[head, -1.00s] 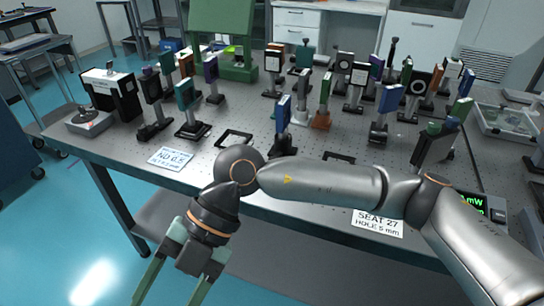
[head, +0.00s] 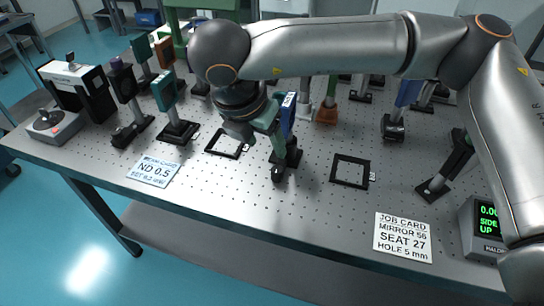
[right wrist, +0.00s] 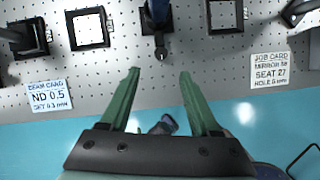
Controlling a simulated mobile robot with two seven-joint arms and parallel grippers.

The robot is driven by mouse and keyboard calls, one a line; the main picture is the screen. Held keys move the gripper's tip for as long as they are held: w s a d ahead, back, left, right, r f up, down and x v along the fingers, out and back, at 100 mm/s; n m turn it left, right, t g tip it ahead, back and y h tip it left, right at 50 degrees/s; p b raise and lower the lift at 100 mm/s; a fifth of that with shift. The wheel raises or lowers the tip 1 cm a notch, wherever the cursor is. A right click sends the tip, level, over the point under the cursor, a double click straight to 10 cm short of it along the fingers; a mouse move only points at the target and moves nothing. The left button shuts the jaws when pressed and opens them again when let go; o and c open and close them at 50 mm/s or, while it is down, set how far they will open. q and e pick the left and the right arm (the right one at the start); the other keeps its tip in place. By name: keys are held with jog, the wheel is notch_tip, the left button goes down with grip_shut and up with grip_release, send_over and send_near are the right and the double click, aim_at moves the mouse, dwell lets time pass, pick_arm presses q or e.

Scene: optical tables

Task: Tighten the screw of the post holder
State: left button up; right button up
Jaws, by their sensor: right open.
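The post holder (head: 279,168) is a small black base under a post with a blue-framed optic (head: 288,112), near the table's front middle. In the right wrist view the post holder (right wrist: 161,41) is at top centre, with a small dark rounded end facing me, which may be its screw; fine detail is too small to tell. My right gripper (head: 268,148) has green fingers and partly hides the holder and optic in the head view. In the wrist view my right gripper (right wrist: 160,72) is open and empty, its fingertips apart on either side of the holder's line. My left gripper is out of view.
Black square frames (head: 228,143) and (head: 351,171) lie on the perforated table (head: 220,205) to either side. A readout box (head: 484,228) stands at right. Several mounted optics crowd behind.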

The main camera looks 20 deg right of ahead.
aim_at(277, 170)
jog(key=x, duration=1.1)
jog(key=shift+s+f+p, duration=0.1)
jog(key=shift+f+p, duration=0.25)
grip_shut()
